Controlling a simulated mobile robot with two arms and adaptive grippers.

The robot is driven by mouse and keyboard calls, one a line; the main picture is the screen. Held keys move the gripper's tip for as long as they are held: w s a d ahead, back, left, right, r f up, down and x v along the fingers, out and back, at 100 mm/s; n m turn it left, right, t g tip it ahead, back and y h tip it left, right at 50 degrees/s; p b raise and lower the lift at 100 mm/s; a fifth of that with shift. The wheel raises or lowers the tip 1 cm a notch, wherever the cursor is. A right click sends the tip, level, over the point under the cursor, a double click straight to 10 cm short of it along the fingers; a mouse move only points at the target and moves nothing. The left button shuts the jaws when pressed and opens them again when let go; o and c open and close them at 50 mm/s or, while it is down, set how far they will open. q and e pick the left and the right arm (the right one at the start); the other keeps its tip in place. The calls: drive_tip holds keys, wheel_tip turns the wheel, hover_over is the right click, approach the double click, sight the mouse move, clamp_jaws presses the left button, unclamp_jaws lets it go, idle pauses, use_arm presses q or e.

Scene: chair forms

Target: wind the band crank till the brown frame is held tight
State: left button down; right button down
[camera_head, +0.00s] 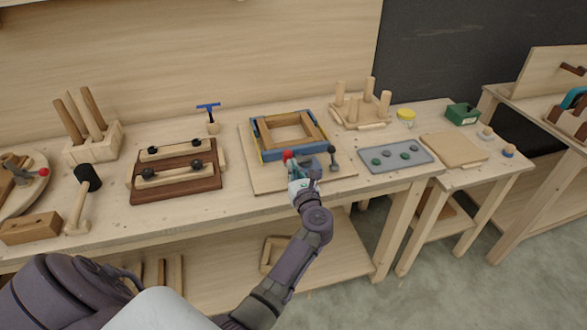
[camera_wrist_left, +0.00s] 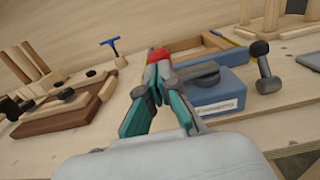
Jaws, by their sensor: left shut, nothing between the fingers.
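The brown frame (camera_head: 263,135) lies on a light board, with a blue band (camera_head: 254,140) around its outside; part of it also shows in the left wrist view (camera_wrist_left: 196,50). A blue block with a label (camera_wrist_left: 222,92) sits at its front edge, with a dark disc on top. The crank's red knob (camera_head: 287,155) stands by this block; it also shows in the left wrist view (camera_wrist_left: 158,55). My left gripper (camera_head: 295,168) is shut and empty, its teal-and-grey fingertips (camera_wrist_left: 157,78) right at the knob and overlapping it in view. I cannot tell whether they touch. The crank arm is largely hidden.
A dark-headed upright tool (camera_head: 333,158) stands close right of the block. A grey tray (camera_head: 395,156) lies farther right. The board's front strip is clear.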

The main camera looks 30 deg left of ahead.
use_arm(q)
drive_tip(key=shift+w+a, duration=0.3)
drive_tip(key=shift+a, duration=0.05)
drive_tip(key=shift+b+x, duration=0.55)
drive_tip(key=shift+x, duration=0.25)
idle(0.4)
drive_tip(key=shift+r, duration=0.1)
drive_tip(key=shift+s+d, duration=0.45)
drive_tip(key=shift+d, duration=0.1)
drive_tip(key=v, duration=0.6)
drive_tip(key=shift+s+d, duration=0.15)
drive_tip(key=shift+s, duration=0.05)
